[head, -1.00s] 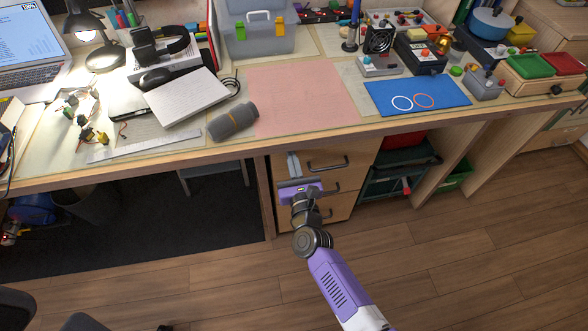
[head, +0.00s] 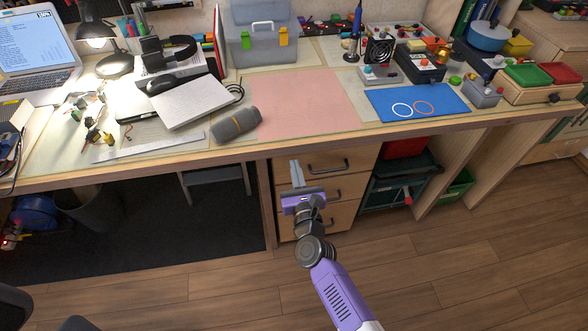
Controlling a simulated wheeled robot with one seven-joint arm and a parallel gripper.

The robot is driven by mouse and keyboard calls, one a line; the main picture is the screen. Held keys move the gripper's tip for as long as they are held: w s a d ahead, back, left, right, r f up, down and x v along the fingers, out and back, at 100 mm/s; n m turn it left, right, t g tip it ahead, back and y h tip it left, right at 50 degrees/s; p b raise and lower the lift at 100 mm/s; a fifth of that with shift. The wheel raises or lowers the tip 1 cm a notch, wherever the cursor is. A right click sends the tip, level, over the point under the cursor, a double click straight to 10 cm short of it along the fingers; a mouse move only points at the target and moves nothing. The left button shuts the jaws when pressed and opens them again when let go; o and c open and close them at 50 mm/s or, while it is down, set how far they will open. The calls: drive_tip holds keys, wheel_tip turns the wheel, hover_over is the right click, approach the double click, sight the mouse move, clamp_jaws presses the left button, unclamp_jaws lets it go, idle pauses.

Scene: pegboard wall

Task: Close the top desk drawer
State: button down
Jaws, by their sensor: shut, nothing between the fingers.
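The top desk drawer (head: 346,162) is the uppermost of the light wooden drawer fronts under the desk. Its dark bar handle (head: 328,168) is in plain view. The drawer front looks about flush with the fronts below, but from this steep angle I cannot tell whether a small gap is left. My gripper (head: 296,172) is shut and empty. Its fingers point toward the left part of the top drawer front, left of the handle. I cannot tell whether they touch it. My gripper's purple body hides part of the lower drawers.
The desk's front edge (head: 350,141) overhangs the drawers. A grey cylinder (head: 235,124) lies near that edge. Left of the drawers is open space with a stool (head: 214,173) and a bin (head: 88,208). Dark green crates (head: 398,183) stand to the right. The wooden floor in front is clear.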

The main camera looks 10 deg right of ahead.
drive_tip(key=s+p, duration=0.1)
drive_tip(key=s, duration=0.9)
drive_tip(key=shift+s, duration=0.4)
wheel_tip(320, 180, up, 6)
drive_tip(key=s+n+t+y, duration=0.1)
drive_tip(key=s+n, duration=0.2)
drive_tip(key=n, duration=0.9)
drive_tip(key=s+d+r+n+g+p, duration=0.1)
drive_tip(key=s+d+r+n+p, duration=0.1)
drive_tip(key=s+r+n, duration=0.3)
drive_tip(key=s+d+r+n+g+p, duration=0.1)
drive_tip(key=s+d+r+n+p, duration=0.2)
drive_tip(key=s+n, duration=0.8)
drive_tip(key=s+d+r+n+g+h+p, duration=0.1)
drive_tip(key=s+d+r+n, duration=0.3)
drive_tip(key=s, duration=1.5)
drive_tip(key=shift+d+r+n+g+p, duration=0.3)
drive_tip(key=shift+r+n+g+p, duration=0.4)
drive_tip(key=shift+r+n, duration=1.3)
